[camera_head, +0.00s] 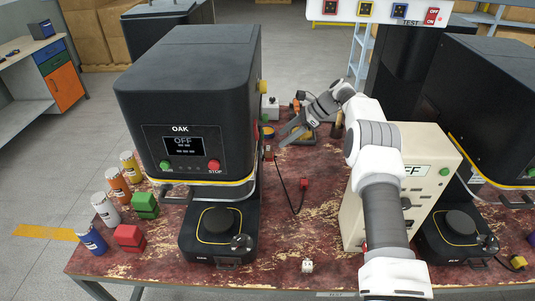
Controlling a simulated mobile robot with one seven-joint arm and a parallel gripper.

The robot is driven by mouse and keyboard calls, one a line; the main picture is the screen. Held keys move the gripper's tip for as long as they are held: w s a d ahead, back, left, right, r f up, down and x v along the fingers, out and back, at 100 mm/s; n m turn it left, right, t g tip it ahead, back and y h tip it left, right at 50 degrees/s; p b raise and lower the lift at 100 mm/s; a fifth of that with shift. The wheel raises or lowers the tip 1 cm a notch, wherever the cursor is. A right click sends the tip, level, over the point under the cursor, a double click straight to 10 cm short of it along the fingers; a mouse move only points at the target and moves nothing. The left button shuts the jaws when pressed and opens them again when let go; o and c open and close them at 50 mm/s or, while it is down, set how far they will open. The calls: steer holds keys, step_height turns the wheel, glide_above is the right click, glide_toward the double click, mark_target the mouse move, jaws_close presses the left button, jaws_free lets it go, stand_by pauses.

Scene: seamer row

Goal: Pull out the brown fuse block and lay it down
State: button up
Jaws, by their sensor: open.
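My gripper (285,138) reaches down and left from the raised white arm, to just right of the black OAK machine (185,95). Its two fingers are apart and I see nothing held between them. A small brownish block (268,152) sits by the machine's right side, just below and left of the fingertips. It may be the brown fuse block, but it is too small to be sure. I cannot tell whether the fingers touch it. The OAK machine's display reads OFF.
A cream cabinet (435,160) stands right, partly behind my arm. Several cans and red and green blocks (130,237) stand left.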

mark_target(270, 148)
steer(key=b+x, duration=0.3)
steer(key=x, duration=0.5)
steer(key=shift+a+f, duration=0.1)
steer(key=shift+a, duration=0.05)
stand_by(0.9)
jaws_close()
stand_by(0.5)
steer(key=shift+d, duration=3)
steer(key=shift+b, duration=0.35)
